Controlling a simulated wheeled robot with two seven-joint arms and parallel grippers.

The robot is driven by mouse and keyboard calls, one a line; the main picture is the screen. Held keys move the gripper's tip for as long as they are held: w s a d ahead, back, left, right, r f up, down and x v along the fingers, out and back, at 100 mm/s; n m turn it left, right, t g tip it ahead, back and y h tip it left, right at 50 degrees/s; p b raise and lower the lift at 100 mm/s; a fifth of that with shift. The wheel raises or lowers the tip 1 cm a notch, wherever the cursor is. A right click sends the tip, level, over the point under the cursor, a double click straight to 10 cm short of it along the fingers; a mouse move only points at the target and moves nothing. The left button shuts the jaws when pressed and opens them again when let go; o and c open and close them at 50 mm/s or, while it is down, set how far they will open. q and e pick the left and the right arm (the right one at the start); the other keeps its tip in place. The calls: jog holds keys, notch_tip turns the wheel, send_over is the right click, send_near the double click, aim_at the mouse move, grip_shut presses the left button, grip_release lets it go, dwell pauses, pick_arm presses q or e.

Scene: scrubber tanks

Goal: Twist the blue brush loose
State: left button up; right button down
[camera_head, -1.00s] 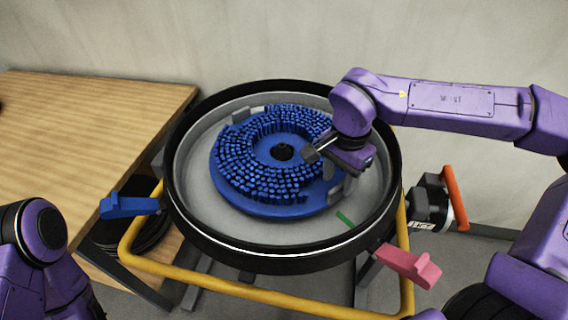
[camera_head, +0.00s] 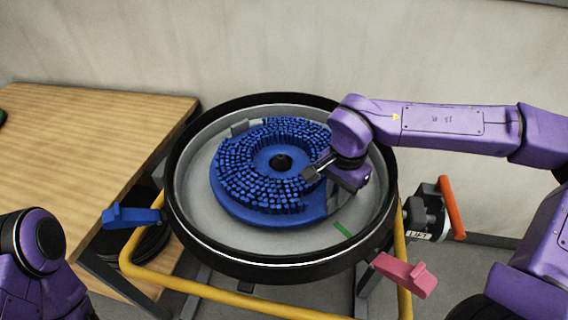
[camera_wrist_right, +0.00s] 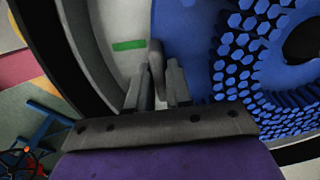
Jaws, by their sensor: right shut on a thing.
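The blue brush (camera_head: 240,200) is a disc with many short blue bristles around a dark centre hole. It lies inside the round tank with a black rim (camera_head: 180,215). In the right wrist view the brush (camera_wrist_right: 235,75) fills the right side. My right gripper (camera_wrist_right: 157,88) has its two grey fingers closed around an upright grey lug (camera_wrist_right: 155,58) beside the bristles. In the head view the gripper's purple body covers the right edge of the brush and hides most of this grip. Only my left arm shows at the lower left; its gripper is out of view.
A green mark (camera_head: 343,230) lies on the grey tank floor. A blue lever (camera_head: 133,216) sticks out left of the rim and a pink lever (camera_head: 404,275) at front right. An orange handle (camera_head: 452,207) stands at right. A wooden table (camera_head: 85,150) is at left, and yellow tubing (camera_head: 215,296) runs in front.

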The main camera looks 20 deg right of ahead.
jog(key=shift+w+d+n+p, duration=0.35)
jog(key=shift+d+p, duration=0.15)
jog(key=shift+p, duration=0.45)
jog(key=shift+w+d+n+p, duration=0.2)
jog(key=shift+d+n+p, duration=0.2)
jog(key=shift+p, duration=0.5)
jog(key=shift+d, duration=0.2)
jog(key=shift+f, duration=0.1)
jog(key=shift+w+d+p, duration=0.1)
jog(key=shift+p, duration=0.4)
jog(key=shift+w+d+n+p, duration=0.75)
jog(key=shift+d+n+p, duration=0.15)
jog(key=shift+p, duration=0.9)
jog(key=shift+d, duration=0.1)
